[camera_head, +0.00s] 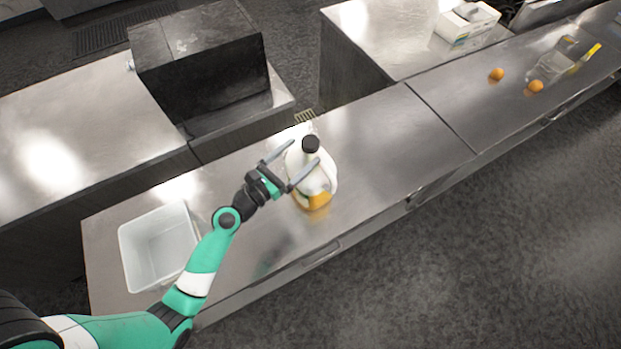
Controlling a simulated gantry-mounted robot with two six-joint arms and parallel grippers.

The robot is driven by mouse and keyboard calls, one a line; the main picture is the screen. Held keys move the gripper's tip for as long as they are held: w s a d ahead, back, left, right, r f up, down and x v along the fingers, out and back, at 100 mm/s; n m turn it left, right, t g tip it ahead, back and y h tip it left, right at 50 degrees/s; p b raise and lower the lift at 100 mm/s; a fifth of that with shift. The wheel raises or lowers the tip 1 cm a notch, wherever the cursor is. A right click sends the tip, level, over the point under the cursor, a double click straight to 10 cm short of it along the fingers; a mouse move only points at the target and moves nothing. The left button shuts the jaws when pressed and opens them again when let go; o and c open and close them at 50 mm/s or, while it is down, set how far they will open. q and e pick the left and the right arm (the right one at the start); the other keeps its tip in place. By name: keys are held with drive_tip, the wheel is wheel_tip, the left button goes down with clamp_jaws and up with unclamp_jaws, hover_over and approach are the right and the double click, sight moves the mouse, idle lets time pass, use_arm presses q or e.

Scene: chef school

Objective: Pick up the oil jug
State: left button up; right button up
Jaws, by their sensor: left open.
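The oil jug (319,181) is a white jug with a black cap and a yellow-orange lower part. It stands upright on the steel counter (385,140). My left gripper (291,164) is open at the jug's upper part. One finger reaches past the far left side of the jug and the other crosses in front of it near the neck. I cannot tell whether the fingers touch the jug. My right gripper is not in view.
An empty white bin (160,248) stands at the counter's left end. Two oranges (496,74) and a clear container (551,65) lie far right. A dark box-shaped unit (200,65) stands behind. The counter right of the jug is clear.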

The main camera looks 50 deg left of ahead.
sight(304, 147)
use_arm(q)
drive_tip(key=w, duration=0.5)
drive_tip(key=shift+a, duration=0.35)
clamp_jaws()
drive_tip(key=shift+r, duration=0.25)
